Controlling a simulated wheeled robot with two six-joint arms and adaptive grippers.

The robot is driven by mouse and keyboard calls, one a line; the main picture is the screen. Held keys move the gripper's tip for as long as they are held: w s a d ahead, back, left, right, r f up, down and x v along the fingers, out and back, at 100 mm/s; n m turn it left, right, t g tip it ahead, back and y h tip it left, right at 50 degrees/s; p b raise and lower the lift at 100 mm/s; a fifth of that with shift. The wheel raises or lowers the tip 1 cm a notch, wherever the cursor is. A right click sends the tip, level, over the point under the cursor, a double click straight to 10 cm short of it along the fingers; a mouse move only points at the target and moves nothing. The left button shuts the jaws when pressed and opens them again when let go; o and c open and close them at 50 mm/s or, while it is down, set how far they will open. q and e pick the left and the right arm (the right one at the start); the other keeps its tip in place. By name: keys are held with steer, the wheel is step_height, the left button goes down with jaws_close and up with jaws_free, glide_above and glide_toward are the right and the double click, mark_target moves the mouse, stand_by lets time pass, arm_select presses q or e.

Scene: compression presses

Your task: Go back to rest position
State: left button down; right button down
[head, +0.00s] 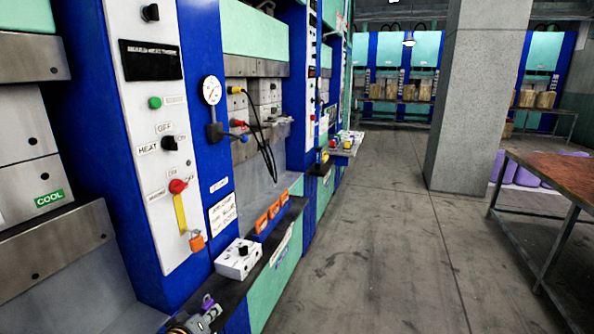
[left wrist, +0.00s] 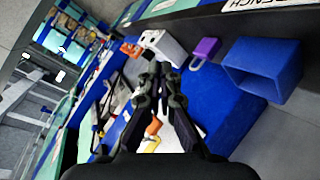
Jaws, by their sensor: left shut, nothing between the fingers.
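My left gripper (head: 196,320) shows at the bottom edge of the head view, low by the dark ledge of the press. In the left wrist view its dark fingers (left wrist: 163,72) are together with nothing held between them. A purple padlock (left wrist: 206,50) lies just beyond and to the right of the fingertips, apart from them; it also shows near the gripper in the head view (head: 208,301). My right gripper is in neither view.
A white switch box (head: 238,259) sits on the ledge. A blue open box (left wrist: 264,72) is near the gripper. The floor aisle (head: 370,230) is clear; a table (head: 560,175) stands right.

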arm_select(q)
steer(key=s+a+f+m+g+y, duration=0.2)
steer(key=s+f+m+g, duration=0.3)
steer(key=s, duration=0.7)
steer(key=s+a+f+m+g+y, duration=0.1)
steer(key=s+f+m+g, duration=0.25)
steer(key=s+f, duration=0.6)
steer(key=s+a+f+n+g+p, duration=0.1)
steer(key=s+f, duration=0.1)
steer(key=f, duration=0.8)
steer(key=s+a+f+p, duration=0.1)
steer(key=s+a+f, duration=0.1)
steer(key=f, duration=0.8)
steer(key=s+a+f+g+p, duration=0.1)
steer(key=s+f, duration=1.5)
steer(key=s, duration=0.3)
steer(key=shift+s+f+p, duration=0.15)
steer(key=shift+s+p, duration=0.15)
steer(key=shift+p, duration=0.05)
steer(key=shift+n+g, duration=0.25)
